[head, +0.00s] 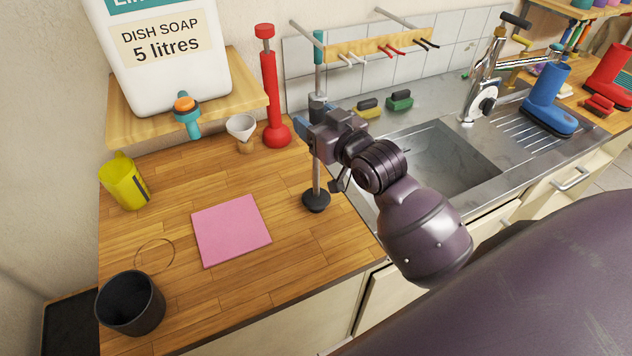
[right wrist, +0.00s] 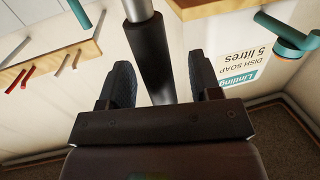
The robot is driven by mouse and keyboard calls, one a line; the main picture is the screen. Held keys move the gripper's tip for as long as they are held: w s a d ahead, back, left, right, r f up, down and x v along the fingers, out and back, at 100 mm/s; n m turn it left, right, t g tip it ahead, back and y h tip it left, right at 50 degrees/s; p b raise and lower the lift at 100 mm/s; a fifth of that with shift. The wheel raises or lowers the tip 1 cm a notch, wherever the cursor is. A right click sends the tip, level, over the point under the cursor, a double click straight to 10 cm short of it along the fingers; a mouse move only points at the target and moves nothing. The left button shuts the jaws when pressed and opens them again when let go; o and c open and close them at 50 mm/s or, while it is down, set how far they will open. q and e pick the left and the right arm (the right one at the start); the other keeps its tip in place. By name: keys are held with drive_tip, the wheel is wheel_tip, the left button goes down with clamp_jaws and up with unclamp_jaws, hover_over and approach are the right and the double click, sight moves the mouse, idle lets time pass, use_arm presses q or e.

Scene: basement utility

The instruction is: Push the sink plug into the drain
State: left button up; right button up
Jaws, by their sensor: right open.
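What looks like the sink plug is a round black stopper (head: 316,201) on a tall grey rod with a black grip. It stands upright on the wooden counter, left of the sink (head: 455,150). My right gripper (head: 318,132) is at the rod, below its top. In the right wrist view the black grip (right wrist: 158,55) passes between the two open fingers of my right gripper (right wrist: 161,82), with gaps on both sides. The drain is not visible; my right arm covers part of the basin. My left gripper is not in view.
A pink cloth (head: 231,230), black cup (head: 130,303) and yellow jug (head: 124,182) are on the counter. The faucet (head: 485,85) and blue boot (head: 550,100) stand right.

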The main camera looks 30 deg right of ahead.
drive_tip(key=shift+w, duration=0.95)
drive_tip(key=shift+a, duration=0.1)
clamp_jaws()
wheel_tip(320, 180, up, 20)
drive_tip(key=shift+f, duration=0.15)
idle(0.4)
